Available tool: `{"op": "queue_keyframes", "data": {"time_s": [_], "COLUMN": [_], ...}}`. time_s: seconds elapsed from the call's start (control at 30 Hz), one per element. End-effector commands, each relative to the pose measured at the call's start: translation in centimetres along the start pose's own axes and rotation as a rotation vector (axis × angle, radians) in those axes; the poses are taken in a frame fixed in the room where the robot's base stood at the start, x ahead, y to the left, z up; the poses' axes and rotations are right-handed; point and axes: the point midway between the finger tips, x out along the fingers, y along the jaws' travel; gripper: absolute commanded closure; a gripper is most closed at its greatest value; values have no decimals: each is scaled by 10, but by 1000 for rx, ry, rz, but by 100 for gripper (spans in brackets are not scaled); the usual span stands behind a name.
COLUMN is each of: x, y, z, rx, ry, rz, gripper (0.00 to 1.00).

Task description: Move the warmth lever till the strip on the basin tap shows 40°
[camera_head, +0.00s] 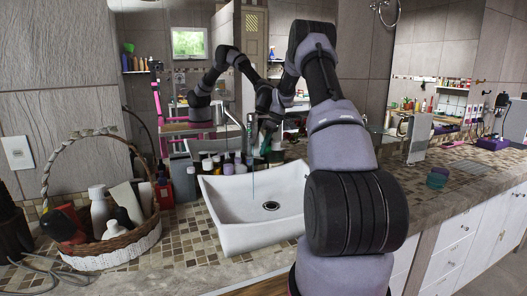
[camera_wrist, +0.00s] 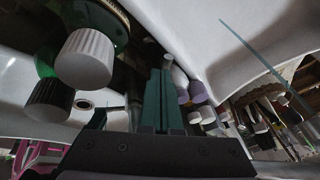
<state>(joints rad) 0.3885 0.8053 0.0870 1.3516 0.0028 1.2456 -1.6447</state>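The white basin (camera_head: 225,225) stands on the counter in the head view, and its pale wall (camera_wrist: 225,45) fills the upper right of the wrist view. The grey tap (camera_head: 249,128) rises at the basin's back edge, partly hidden by my arm. A thin stream of water (camera_head: 253,180) falls into the basin and also shows in the wrist view (camera_wrist: 262,62). My gripper (camera_head: 265,147) is beside the tap. In the wrist view its dark green fingers (camera_wrist: 163,92) lie close together, with nothing visible between them. I cannot make out the warmth lever or read the strip.
Several small bottles (camera_head: 227,168) crowd behind the basin. A wicker basket (camera_head: 120,247) with bottles stands to the left. Close to my gripper, a white ribbed cap (camera_wrist: 85,58) and a black ribbed cap (camera_wrist: 48,98) show. A mirror covers the back wall.

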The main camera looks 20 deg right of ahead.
Motion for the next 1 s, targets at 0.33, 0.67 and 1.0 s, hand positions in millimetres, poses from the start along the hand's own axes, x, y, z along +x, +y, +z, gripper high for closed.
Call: {"op": "queue_keyframes", "data": {"time_s": [0.33,0.67,1.0], "x": [6,16,19], "y": [-3,-16,-16], "z": [2,6,8], "rx": [1,2,3], "ry": [0,-1,-6], "rz": [0,-3,-7], "gripper": [100,100,100]}}
